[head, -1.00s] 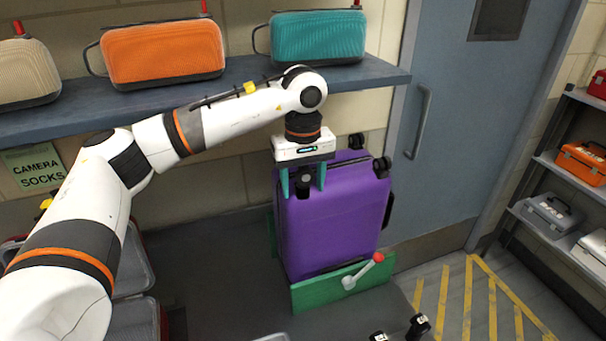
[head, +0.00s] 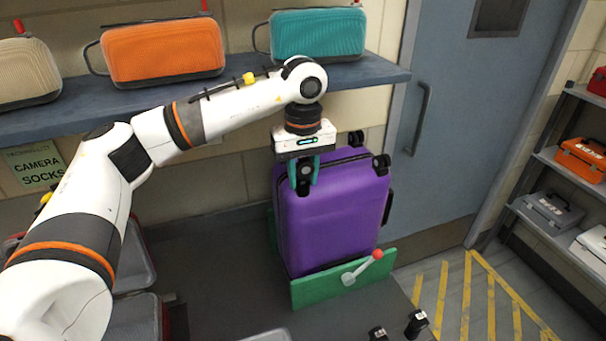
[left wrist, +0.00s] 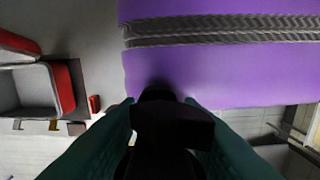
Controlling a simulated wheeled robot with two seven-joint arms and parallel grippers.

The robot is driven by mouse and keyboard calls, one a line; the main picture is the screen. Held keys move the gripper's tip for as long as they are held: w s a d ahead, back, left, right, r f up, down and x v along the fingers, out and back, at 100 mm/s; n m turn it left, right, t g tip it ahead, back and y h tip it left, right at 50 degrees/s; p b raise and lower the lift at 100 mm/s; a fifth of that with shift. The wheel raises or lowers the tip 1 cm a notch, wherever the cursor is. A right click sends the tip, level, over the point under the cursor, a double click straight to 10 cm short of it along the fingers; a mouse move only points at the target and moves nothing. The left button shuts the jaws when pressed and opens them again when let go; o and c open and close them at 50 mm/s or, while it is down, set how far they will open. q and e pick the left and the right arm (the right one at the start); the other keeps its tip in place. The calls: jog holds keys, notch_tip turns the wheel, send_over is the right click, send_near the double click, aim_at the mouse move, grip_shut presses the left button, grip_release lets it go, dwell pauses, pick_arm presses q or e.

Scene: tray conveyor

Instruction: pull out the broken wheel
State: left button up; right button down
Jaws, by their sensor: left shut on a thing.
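The purple suitcase (head: 335,222) stands on end, wheels up, in a green holder (head: 325,286) with a red-knobbed lever (head: 362,268). Two black wheels show on its top, one at the back (head: 357,138) and one at the right (head: 381,163). My left gripper (head: 305,182) points down at the suitcase's near left top corner. Its green fingers are shut on a black wheel (head: 304,172), which also shows dark between the fingers in the left wrist view (left wrist: 168,125). My right gripper is out of view.
Several cases stand on the blue shelf behind, including an orange one (head: 163,50) and a teal one (head: 318,36). Two small black wheel-like parts (head: 416,323) (head: 377,334) lie at the bottom edge. A blue door (head: 458,110) is at the right.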

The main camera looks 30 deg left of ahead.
pick_arm(q)
jog(key=shift+r+p, duration=0.6)
jog(key=shift+r, duration=0.5)
jog(key=shift+r+p, duration=0.7)
jog(key=shift+r, duration=0.4)
jog(key=shift+r, duration=0.1)
jog(key=shift+r+p, duration=1.25)
jog(key=shift+r, duration=0.7)
jog(key=shift+f, duration=0.1)
